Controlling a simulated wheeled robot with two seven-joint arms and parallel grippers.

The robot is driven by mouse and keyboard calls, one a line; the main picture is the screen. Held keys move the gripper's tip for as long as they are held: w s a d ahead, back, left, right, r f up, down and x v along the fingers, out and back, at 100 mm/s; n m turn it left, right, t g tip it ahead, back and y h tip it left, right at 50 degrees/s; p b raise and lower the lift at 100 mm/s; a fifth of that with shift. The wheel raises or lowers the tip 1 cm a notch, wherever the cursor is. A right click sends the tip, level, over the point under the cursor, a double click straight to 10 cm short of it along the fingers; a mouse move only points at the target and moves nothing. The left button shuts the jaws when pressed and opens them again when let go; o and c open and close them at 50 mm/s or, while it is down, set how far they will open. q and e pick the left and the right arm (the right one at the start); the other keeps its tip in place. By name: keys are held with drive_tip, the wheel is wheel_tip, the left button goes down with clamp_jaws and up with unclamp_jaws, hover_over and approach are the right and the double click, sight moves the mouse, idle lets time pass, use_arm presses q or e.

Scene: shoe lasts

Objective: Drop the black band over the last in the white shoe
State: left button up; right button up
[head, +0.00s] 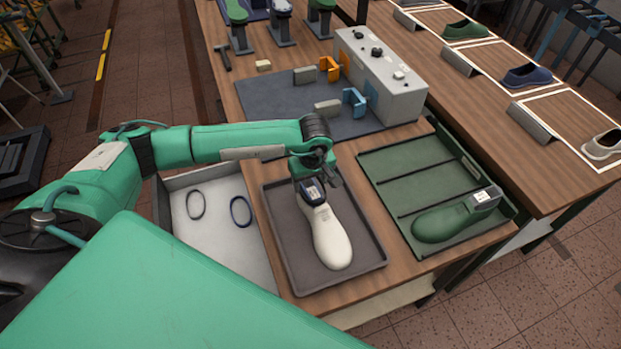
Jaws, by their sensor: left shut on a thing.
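The black band (188,206) lies flat in the white bin (215,247), left of the gripper. The white shoe (601,148) stands on the far right table, partly cut by the picture edge; no last shows in it. My right gripper is not in view.
A dark blue band (232,212) lies beside the black one. A green last (445,222) lies in the green tray (384,184). A grey box (385,80) and orange and blue brackets stand behind. Green (466,30) and blue (528,75) shoes stand on the right table.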

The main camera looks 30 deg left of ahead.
use_arm(q)
drive_tip(key=shift+f, duration=0.3)
drive_tip(key=shift+s, duration=0.1)
drive_tip(key=shift+c, duration=0.3)
drive_tip(key=o, duration=1.1)
drive_tip(key=shift+r, duration=0.1)
wheel_tip(320, 180, up, 14)
drive_tip(key=d+b, duration=0.1)
drive_tip(key=b, duration=0.3)
drive_tip(key=shift+s+d+f+b, duration=0.15)
drive_tip(key=shift+s+f+b, duration=0.1)
drive_tip(key=shift+s+b, duration=0.2)
